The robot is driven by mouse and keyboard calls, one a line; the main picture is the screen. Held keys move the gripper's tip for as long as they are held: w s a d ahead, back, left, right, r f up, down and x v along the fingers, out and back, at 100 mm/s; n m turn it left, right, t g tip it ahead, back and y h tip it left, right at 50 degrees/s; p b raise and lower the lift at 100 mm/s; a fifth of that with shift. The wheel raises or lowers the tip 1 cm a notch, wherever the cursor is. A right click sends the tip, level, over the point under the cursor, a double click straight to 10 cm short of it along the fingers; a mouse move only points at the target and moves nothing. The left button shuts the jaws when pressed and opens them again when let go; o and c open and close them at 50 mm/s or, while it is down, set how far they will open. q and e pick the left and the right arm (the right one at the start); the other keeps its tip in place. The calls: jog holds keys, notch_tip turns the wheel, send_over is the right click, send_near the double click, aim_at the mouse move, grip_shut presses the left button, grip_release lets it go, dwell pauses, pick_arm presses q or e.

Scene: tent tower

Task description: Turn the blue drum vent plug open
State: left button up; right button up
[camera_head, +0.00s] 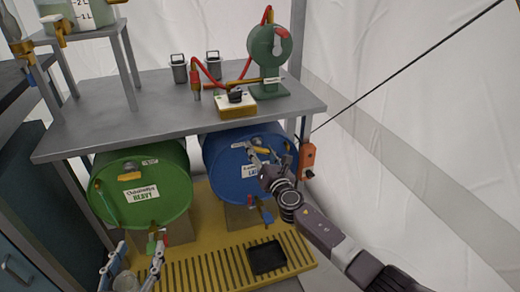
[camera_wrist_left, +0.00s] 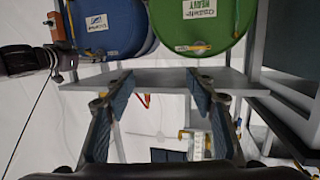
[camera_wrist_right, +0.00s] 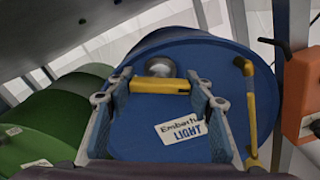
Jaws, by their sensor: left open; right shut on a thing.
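The blue drum (camera_head: 225,180) lies on its side under the metal table, its round end facing me. In the right wrist view, its vent plug (camera_wrist_right: 160,86) is a yellow bar near the top of the blue face, with a round silver part just above. My right gripper (camera_head: 268,158) is shut on this yellow bar, with one finger at each end; the right wrist view shows both fingers (camera_wrist_right: 162,92). The bar looks about level. My left gripper (camera_head: 132,262) is open and empty, low in front of the green drum; its fingers (camera_wrist_left: 157,85) are wide apart.
The green drum (camera_head: 140,205) lies left of the blue one. The table (camera_head: 140,110) overhangs both drums. An orange box (camera_head: 307,158) is fixed by the table leg at the right. A yellow grated platform (camera_head: 200,265) with a black square tray (camera_head: 267,258) lies below.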

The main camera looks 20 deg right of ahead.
pick_arm(q)
jog(key=shift+s+a+f+g+y, duration=0.15)
jog(key=shift+s+f+g, duration=0.15)
jog(key=shift+f, duration=0.3)
jog(key=shift+s+a+f+g+y, duration=0.15)
jog(key=shift+f+g, duration=0.2)
jog(key=shift+f, duration=0.2)
jog(key=shift+s+a+f+g+y, duration=0.1)
jog(key=shift+s+f+g, duration=0.2)
jog(key=shift+f, duration=0.3)
pick_arm(e)
jog(key=shift+f+n, duration=0.1)
jog(key=shift+n, duration=1.1)
jog(key=o, duration=1.2)
jog(key=s, duration=1.2)
jog(key=shift+d, duration=0.2)
